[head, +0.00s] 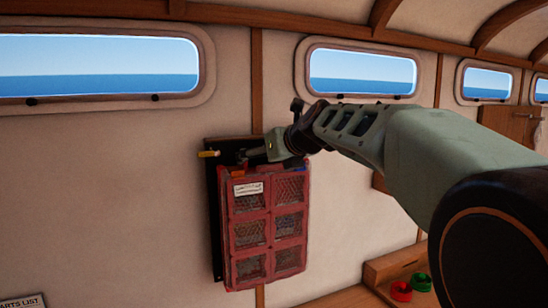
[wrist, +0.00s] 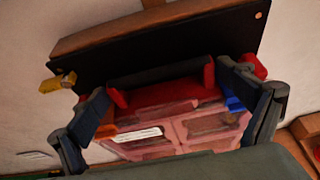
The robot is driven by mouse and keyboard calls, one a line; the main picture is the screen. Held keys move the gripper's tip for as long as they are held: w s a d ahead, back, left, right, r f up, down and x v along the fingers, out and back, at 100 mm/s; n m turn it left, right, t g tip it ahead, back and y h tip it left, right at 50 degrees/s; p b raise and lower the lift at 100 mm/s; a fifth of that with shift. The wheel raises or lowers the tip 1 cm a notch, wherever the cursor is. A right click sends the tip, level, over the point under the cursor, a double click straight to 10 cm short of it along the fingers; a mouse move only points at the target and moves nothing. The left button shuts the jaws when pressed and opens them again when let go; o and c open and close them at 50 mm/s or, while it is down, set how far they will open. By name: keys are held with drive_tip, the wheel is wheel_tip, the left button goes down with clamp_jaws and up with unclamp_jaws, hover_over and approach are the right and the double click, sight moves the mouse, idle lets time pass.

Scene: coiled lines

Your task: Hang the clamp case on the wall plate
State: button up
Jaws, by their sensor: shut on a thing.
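The clamp case (head: 267,225) is a red case with clear compartment windows and a white label. It hangs upright below my gripper (head: 256,155), in front of the wall plate (head: 214,215). The wall plate is a dark board on the wall; it also shows behind the case in the wrist view (wrist: 200,48). In the wrist view my gripper (wrist: 165,92) has a finger at each end of the case's dark-topped red handle (wrist: 160,77) and is shut on it. A yellow peg (head: 208,154) sticks out at the plate's upper left. Whether the case touches the plate is unclear.
A wooden strip (wrist: 150,27) runs along the plate's edge. Windows line the wall above. A wooden bench or tray (head: 385,268) at lower right holds a red coil (head: 401,291) and a green coil (head: 420,282).

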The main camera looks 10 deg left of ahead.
drive_tip(key=shift+w+r, duration=0.1)
drive_tip(key=shift+r, duration=0.4)
drive_tip(key=shift+f+b, duration=0.7)
drive_tip(key=shift+f, duration=0.75)
idle(0.6)
drive_tip(key=o, duration=1.3)
drive_tip(key=shift+o, duration=0.3)
drive_tip(key=shift+f, duration=0.1)
